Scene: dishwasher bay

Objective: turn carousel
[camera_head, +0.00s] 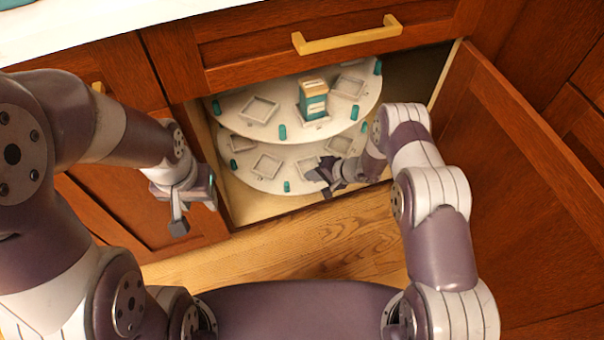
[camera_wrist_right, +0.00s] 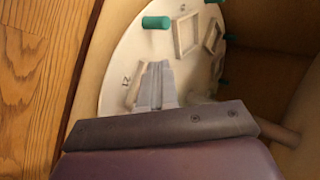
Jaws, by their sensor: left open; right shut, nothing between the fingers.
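The carousel is a two-tier white turntable inside the open cabinet, with an upper shelf (camera_head: 234,101) and a lower shelf (camera_head: 250,158). Both tiers carry teal pegs and square raised frames. A teal and white box (camera_head: 313,100) stands upright on the upper tier. My right gripper (camera_head: 322,178) is shut and empty at the front right of the lower tier; I cannot tell if it touches it. In the right wrist view the gripper (camera_wrist_right: 156,85) shows over a white tier (camera_wrist_right: 115,85), close to a square frame. My left gripper (camera_head: 180,215) is open and empty, left of the cabinet opening.
The cabinet door (camera_head: 520,170) stands open on the right. A drawer with a brass handle (camera_head: 347,35) is above the opening. A white countertop (camera_head: 110,22) lies at the top left. The wooden floor (camera_head: 300,240) in front is clear.

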